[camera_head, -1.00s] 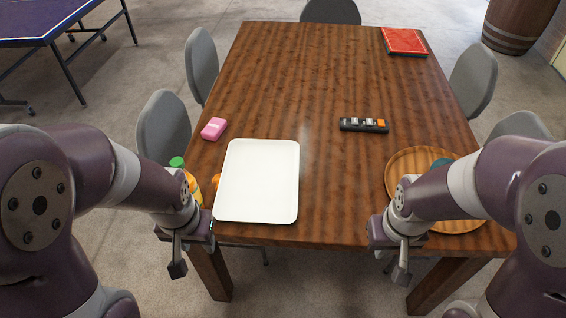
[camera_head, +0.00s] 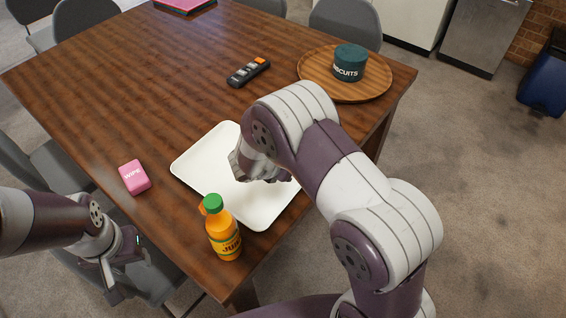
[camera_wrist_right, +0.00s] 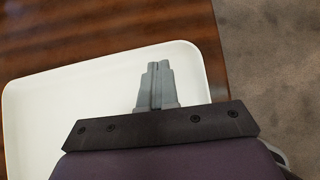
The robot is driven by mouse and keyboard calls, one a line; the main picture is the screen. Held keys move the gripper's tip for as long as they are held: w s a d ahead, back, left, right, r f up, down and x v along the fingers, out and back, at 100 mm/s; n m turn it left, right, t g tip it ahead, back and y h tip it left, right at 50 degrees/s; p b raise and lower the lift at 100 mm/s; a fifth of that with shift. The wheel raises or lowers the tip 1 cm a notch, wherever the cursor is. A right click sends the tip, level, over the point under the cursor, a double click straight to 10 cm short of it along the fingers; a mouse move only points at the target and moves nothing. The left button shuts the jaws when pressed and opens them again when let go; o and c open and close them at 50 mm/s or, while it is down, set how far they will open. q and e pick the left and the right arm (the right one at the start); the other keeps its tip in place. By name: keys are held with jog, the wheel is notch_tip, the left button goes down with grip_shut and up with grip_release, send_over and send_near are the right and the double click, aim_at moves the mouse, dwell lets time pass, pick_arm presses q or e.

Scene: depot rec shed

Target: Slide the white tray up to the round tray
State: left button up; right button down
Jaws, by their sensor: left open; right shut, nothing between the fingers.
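The white tray (camera_head: 205,166) lies flat on the wooden table near its front edge. The round wooden tray (camera_head: 318,88) is farther back on the right, apart from it, with a dark green biscuit tin (camera_head: 350,62) on it. My right arm reaches over the white tray and hides part of it. In the right wrist view, my right gripper (camera_wrist_right: 155,68) is shut and empty over the inside of the white tray (camera_wrist_right: 60,98), near one rim; I cannot tell whether it touches. My left gripper (camera_head: 115,282) is open, beside the table at the lower left.
An orange juice bottle (camera_head: 223,235) stands close to the white tray's near side. A pink wipe box (camera_head: 134,177) is to its left. The tabletop between the two trays is partly hidden by my arm.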

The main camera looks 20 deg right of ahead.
jog(key=shift+x, duration=0.95)
jog(key=shift+w+d+f, duration=0.25)
jog(key=shift+d+f, duration=0.1)
jog(key=shift+f, duration=0.15)
jog(key=shift+d+f, duration=0.1)
jog(key=shift+w, duration=0.1)
